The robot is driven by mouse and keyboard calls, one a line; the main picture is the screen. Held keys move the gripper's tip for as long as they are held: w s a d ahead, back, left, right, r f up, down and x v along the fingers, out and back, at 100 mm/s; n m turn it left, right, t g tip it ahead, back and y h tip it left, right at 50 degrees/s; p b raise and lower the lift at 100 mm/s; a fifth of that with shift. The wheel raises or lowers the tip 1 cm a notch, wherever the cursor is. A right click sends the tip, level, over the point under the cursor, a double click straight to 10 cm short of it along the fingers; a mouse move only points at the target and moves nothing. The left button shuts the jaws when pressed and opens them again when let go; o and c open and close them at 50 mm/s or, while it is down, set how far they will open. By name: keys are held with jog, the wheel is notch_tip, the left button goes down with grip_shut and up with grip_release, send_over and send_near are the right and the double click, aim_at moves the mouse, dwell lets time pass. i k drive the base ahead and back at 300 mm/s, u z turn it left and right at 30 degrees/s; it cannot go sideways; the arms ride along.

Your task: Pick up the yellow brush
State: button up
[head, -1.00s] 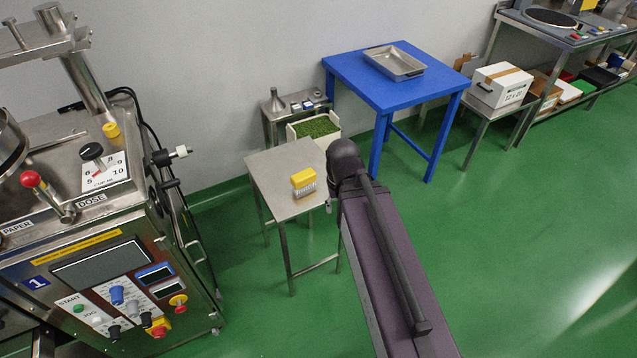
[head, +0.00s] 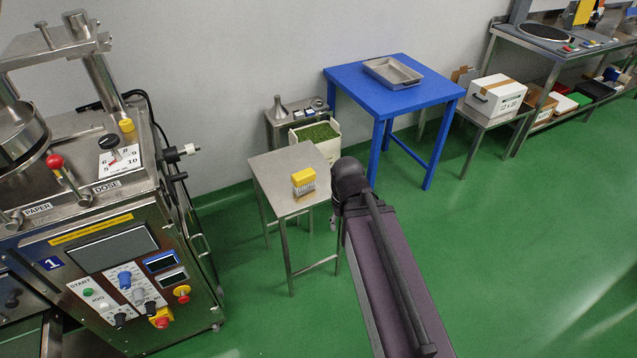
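The yellow brush (head: 304,180) has a yellow block on top and pale bristles below. It stands bristles down on a small steel table (head: 276,176) near the middle of the head view. My arm is to the right of this table, its dark end close to the table's right edge. My gripper is not clearly visible, apart from a small pale part beside the table edge that I cannot make out. Nothing of mine touches the brush.
A packing machine (head: 95,245) with knobs and a red lever fills the left. A blue table (head: 396,97) with a metal tray (head: 393,72) stands behind. A crate of green leaves (head: 330,146) is behind the small table. Green floor is clear at right.

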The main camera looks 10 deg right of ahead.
aim_at(304, 178)
jog(key=k, duration=0.45)
jog(key=u, duration=0.05)
jog(key=i, duration=0.9)
jog(key=z, duration=0.75)
